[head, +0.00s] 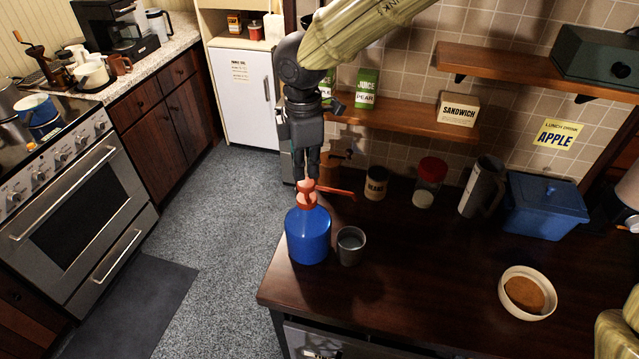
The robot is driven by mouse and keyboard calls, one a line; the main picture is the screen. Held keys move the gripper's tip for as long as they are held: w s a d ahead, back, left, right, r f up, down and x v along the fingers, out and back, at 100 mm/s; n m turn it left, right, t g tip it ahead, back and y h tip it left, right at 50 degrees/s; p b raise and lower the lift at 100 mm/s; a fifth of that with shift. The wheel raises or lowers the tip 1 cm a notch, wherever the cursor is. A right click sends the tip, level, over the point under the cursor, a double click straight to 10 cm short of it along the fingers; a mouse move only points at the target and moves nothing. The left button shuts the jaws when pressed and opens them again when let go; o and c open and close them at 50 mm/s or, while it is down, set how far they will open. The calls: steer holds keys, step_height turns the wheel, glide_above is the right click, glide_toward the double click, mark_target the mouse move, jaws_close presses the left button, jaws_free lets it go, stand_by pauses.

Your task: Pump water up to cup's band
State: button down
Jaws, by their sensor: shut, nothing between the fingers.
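A blue pump bottle (308,236) with an orange-red pump head (306,195) stands upright near the left end of the dark wooden counter. Its orange spout (335,191) points right. A grey metal cup (350,246) stands upright just right of the bottle, close beside it. The cup's band and the water level inside cannot be made out. My gripper (307,178) is shut, pointing down, directly above the pump head; its fingertips are at the top of the pump, and I cannot tell whether they touch it.
Behind stand a beans can (376,183), a red-lidded jar (428,183), a grey pitcher (482,187) and a blue box (545,206). A bowl of brown contents (527,293) sits at the right. The counter's front middle is clear. A shelf (400,117) hangs behind.

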steer(key=shift+r+p, duration=1.55)
steer(key=shift+r, duration=0.75)
